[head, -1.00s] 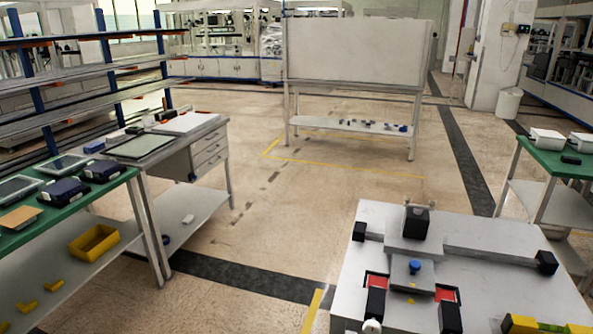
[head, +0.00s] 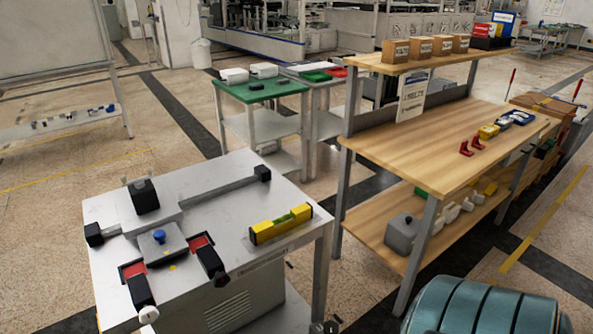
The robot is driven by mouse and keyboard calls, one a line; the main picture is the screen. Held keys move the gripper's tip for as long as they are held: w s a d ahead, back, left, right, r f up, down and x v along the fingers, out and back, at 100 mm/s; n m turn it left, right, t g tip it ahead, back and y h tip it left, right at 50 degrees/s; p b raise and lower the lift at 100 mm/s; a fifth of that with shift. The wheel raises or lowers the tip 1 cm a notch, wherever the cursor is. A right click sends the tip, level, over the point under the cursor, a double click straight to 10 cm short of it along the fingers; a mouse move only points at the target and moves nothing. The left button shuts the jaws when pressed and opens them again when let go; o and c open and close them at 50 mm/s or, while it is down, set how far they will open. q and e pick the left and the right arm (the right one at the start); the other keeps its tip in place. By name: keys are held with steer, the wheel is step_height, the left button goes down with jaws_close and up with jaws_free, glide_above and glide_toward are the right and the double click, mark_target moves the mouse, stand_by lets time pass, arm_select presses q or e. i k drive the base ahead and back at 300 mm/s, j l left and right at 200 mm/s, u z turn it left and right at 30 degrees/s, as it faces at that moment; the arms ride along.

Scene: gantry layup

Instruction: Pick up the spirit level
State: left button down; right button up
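Neither of my grippers shows in the head view.
A clamping fixture with a blue knob (head: 159,236) and black blocks stands left of the level. A wooden workbench (head: 440,145) stands to the right, with a gap between. A green-topped table (head: 262,89) is behind. A ribbed teal object (head: 480,312) is at bottom right.

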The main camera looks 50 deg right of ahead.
mark_target(259, 232)
steer(key=z, duration=1.45)
